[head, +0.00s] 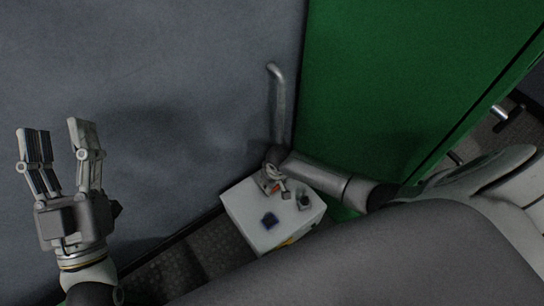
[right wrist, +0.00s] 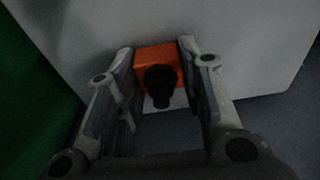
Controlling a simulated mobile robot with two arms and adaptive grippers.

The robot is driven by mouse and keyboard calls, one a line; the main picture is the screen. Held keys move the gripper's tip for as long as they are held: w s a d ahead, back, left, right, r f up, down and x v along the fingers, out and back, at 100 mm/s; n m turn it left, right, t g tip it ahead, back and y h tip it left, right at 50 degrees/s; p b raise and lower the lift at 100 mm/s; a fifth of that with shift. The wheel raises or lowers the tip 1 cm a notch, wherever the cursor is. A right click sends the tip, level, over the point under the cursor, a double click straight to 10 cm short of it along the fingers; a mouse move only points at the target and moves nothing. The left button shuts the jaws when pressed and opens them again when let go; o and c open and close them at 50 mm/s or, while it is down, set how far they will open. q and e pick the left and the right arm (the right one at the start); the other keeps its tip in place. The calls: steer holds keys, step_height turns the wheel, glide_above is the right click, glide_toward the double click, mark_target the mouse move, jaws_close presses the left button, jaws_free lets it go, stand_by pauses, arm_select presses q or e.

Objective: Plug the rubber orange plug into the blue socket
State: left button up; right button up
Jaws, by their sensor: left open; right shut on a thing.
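The orange plug (right wrist: 157,58) is a block with a black rounded part on its near side. It sits between the two fingers of my right gripper (right wrist: 158,62), which is shut on it, against or just in front of a pale surface. In the head view a small orange patch of the plug (head: 276,188) shows by my right gripper (head: 273,178), at the far part of the white box. The blue socket (head: 269,220) is a small dark blue square on the box top, nearer than the plug. My left gripper (head: 57,140) is open and empty, raised at the left, far from the box.
The white box (head: 246,226) stands on a dark floor against a grey panel (head: 180,80) with a vertical handle (head: 278,100). A green panel (head: 400,80) is to its right. Another small dark fitting (head: 304,201) is on the box top, right of the plug.

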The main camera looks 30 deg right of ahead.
steer(key=shift+r, duration=0.1)
step_height(320, 180, up, 3)
steer(key=shift+f+p, duration=0.1)
steer(key=shift+p, duration=1)
arm_select(q)
step_height(320, 180, down, 17)
steer(key=a+g+y+p, duration=0.2)
steer(key=a+g+y, duration=0.15)
steer(key=g, duration=0.75)
arm_select(e)
steer(key=s+r, duration=0.2)
steer(key=r, duration=0.1)
steer(key=shift+a, duration=0.4)
arm_select(q)
steer(key=s+a+f+g+y+p, duration=0.1)
steer(key=s+a+f+g+p, duration=0.1)
steer(key=s, duration=0.5)
steer(key=s+a+f+n+g+y+p, duration=0.1)
steer(key=s+a+f+g+p, duration=0.1)
steer(key=s+f+g+p, duration=0.2)
steer(key=shift+s+f+g+y, duration=0.35)
steer(key=shift+s+f+g, duration=1.05)
steer(key=shift+f+g, duration=0.3)
arm_select(e)
steer(key=s+a+r, duration=0.4)
steer(key=s+r, duration=0.3)
steer(key=s, duration=0.3)
steer(key=shift+s+a, duration=0.35)
steer(key=shift+s, duration=0.05)
